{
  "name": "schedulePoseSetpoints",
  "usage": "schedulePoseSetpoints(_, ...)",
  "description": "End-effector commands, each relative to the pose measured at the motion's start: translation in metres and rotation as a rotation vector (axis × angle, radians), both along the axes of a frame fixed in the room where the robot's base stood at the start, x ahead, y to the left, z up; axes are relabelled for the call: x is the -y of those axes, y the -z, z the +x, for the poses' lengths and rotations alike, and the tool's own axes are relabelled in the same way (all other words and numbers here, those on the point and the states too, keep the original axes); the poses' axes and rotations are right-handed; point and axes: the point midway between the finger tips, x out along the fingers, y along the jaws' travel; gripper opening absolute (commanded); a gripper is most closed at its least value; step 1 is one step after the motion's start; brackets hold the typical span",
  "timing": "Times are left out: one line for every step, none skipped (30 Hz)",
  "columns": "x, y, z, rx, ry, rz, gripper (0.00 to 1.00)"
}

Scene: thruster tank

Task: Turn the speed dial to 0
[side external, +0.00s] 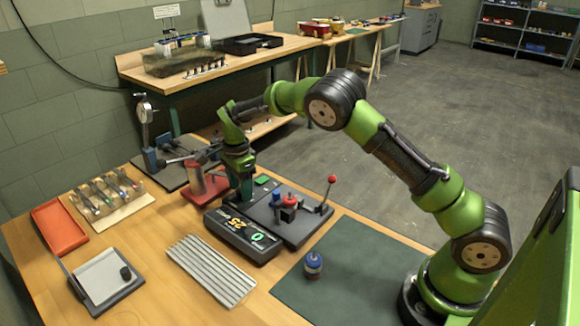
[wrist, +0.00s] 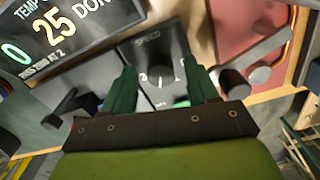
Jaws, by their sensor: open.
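The speed dial (wrist: 158,76) is a dark round knob with a pale mark, on a dark plate labelled SPEED in the wrist view. I cannot read its setting clearly. My gripper (wrist: 162,88) is open, with one green finger on each side of the dial; whether they touch it I cannot tell. In the side external view my gripper (side external: 243,194) points down at the left end of the black control panel (side external: 309,229), and hides the dial. The display (side external: 242,235) in front shows 25 and a green 0; in the wrist view the display (wrist: 62,35) also shows DON, cut off.
A lever with a red ball (side external: 331,180), a blue knob (side external: 276,197) and a red knob (side external: 290,201) stand up from the panel. A red block-like fixture (side external: 205,186) is close left of my gripper. A grey ribbed plate (side external: 211,270) and a small blue jar (side external: 313,265) are nearer.

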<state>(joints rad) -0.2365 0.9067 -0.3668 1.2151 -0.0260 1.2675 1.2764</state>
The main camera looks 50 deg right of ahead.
Motion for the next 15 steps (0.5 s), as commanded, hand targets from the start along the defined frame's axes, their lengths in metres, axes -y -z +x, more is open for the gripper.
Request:
schedulePoseSetpoints(0.0001, 0.0016, -0.0001, 0.0, 0.001, 0.0, 0.59)
schedulePoseSetpoints(0.0, 0.002, 0.0, 0.0, 0.001, 0.0, 0.59)
schedulePoseSetpoints(0.0, 0.0022, 0.0, 0.0, 0.0, 0.001, 0.59)
schedulePoseSetpoints(0.0, 0.0022, 0.0, 0.0, 0.0, 0.001, 0.59)
schedulePoseSetpoints(0.0, 0.0021, 0.0001, 0.0, 0.0, 0.001, 0.59)
schedulePoseSetpoints(0.0, 0.002, 0.0001, 0.0, 0.0, 0.001, 0.59)
schedulePoseSetpoints(0.0, 0.002, 0.0001, 0.0, 0.0, 0.001, 0.59)
schedulePoseSetpoints(0.0, 0.0019, 0.0001, 0.0, 0.0, 0.001, 0.59)
schedulePoseSetpoints(0.0, 0.0018, 0.0001, 0.0, 0.0, 0.001, 0.56)
schedulePoseSetpoints(0.0, 0.0018, 0.0001, 0.0, 0.0, 0.001, 0.51)
schedulePoseSetpoints(0.0, 0.0017, 0.0001, 0.0, 0.0, 0.001, 0.46)
schedulePoseSetpoints(0.0, 0.0017, 0.0001, 0.0, 0.0, 0.001, 0.4)
schedulePoseSetpoints(0.0, 0.0016, 0.0001, 0.0, 0.0, 0.001, 0.36)
schedulePoseSetpoints(0.0, 0.0016, 0.0001, 0.001, 0.0, 0.0, 0.31)
schedulePoseSetpoints(0.0, 0.0015, 0.0002, 0.001, 0.0, 0.001, 0.25)
